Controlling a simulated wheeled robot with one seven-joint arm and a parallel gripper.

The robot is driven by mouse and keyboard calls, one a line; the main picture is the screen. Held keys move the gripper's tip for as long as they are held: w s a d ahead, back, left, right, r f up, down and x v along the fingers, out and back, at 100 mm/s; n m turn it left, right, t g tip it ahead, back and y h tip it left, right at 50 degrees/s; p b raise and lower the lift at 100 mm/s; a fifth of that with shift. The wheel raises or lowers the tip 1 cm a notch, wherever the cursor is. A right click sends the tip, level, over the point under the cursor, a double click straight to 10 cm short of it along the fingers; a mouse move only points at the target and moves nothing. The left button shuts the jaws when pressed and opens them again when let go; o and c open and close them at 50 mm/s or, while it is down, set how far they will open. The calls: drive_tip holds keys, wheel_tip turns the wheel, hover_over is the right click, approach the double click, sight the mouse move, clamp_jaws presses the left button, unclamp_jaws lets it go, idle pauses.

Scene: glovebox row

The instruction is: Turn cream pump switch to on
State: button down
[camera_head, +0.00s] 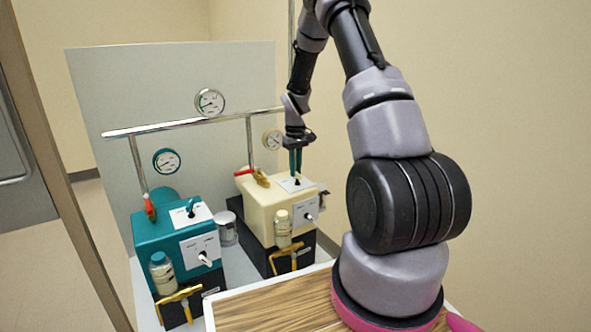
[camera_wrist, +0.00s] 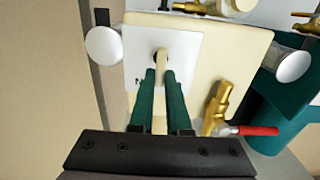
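The cream pump (camera_head: 262,205) stands to the right of a teal pump in the head view. On its top is a white plate (camera_wrist: 190,60) with a small switch (camera_wrist: 161,57), dark at its base. My gripper (camera_head: 296,172) points down over this plate. In the wrist view, the teal fingers of my gripper (camera_wrist: 161,74) stand apart, one on each side of the switch, with a narrow cream strip between them. I cannot tell whether they touch the switch. The plate's lettering is mostly covered by the fingers, so the switch's setting is unclear.
The teal pump (camera_head: 165,236) has its own top switch (camera_head: 190,208). A brass valve with a red handle (camera_wrist: 256,131) lies close to my fingers. A metal pipe (camera_head: 190,123) with gauges (camera_head: 209,102) runs behind the pumps. A wooden top (camera_head: 275,306) is in front.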

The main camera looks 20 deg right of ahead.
drive_tip(key=shift+m, duration=0.3)
drive_tip(key=shift+d+m, duration=0.2)
drive_tip(key=shift+m, duration=1.15)
drive_tip(key=shift+d+m, duration=0.15)
drive_tip(key=shift+m, duration=1.2)
drive_tip(key=c, duration=0.9)
unclamp_jaws()
wheel_tip(320, 180, up, 11)
drive_tip(key=shift+f, duration=0.1)
